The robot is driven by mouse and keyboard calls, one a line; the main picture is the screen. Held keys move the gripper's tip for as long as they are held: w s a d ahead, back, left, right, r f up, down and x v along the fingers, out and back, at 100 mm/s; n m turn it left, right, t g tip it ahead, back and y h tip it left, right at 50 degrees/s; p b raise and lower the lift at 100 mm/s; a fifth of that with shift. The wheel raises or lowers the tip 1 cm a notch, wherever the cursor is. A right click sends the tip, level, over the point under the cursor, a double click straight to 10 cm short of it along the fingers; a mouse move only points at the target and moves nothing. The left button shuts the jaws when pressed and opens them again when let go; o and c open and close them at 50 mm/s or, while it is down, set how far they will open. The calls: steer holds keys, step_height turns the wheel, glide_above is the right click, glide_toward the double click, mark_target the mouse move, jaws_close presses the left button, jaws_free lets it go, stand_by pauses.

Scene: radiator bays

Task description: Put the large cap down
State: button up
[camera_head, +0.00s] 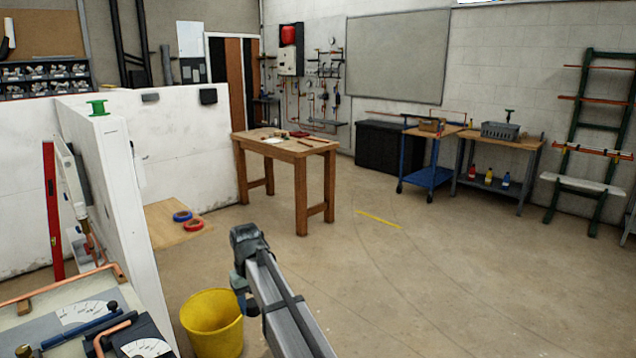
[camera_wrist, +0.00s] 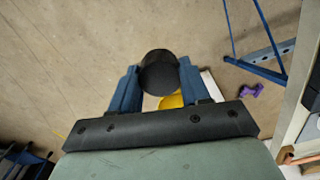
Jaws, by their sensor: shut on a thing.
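The large cap (camera_wrist: 158,72) is a black, round, short cylinder in the wrist view. My gripper (camera_wrist: 155,83) is shut on it, with one blue finger on each side. The cap is held up above the floor. In the head view my gripper (camera_head: 240,287) hangs at the end of my arm, close to the yellow bucket's right edge in the picture; I cannot make out the cap there.
A yellow bucket (camera_head: 213,322) stands on the floor beside a white partition wall (camera_head: 112,180). A wooden bench (camera_head: 285,146) is further back. Tape rolls lie on a wooden board (camera_head: 160,228). A purple item (camera_wrist: 250,90) lies on the floor. Open floor stretches right.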

steer(key=s+d+f+m, duration=0.2)
steer(key=d+m, duration=0.1)
steer(key=d, duration=1.5)
steer(key=s+d+f+m, duration=0.2)
steer(key=s+d+m, duration=0.1)
steer(key=d, duration=1.4)
steer(key=w+a+r+m, duration=0.25)
steer(key=a+r, duration=0.45)
steer(key=r, duration=0.4)
steer(key=s+a+r+n, duration=0.1)
steer(key=s+a+n, duration=0.1)
steer(key=a, duration=0.8)
steer(key=s+a+r+n, duration=0.1)
steer(key=a+n, duration=0.1)
steer(key=a, duration=0.8)
steer(key=s+a+n, duration=0.5)
steer(key=s+a, duration=0.7)
steer(key=a, duration=0.4)
steer(key=s+a+n, duration=0.4)
steer(key=s+a, duration=0.8)
steer(key=a, duration=0.3)
steer(key=s+a+n, duration=0.5)
steer(key=s+a, duration=0.7)
steer(key=a, duration=0.4)
steer(key=shift+d+f, duration=0.2)
steer(key=shift+f, duration=4.85)
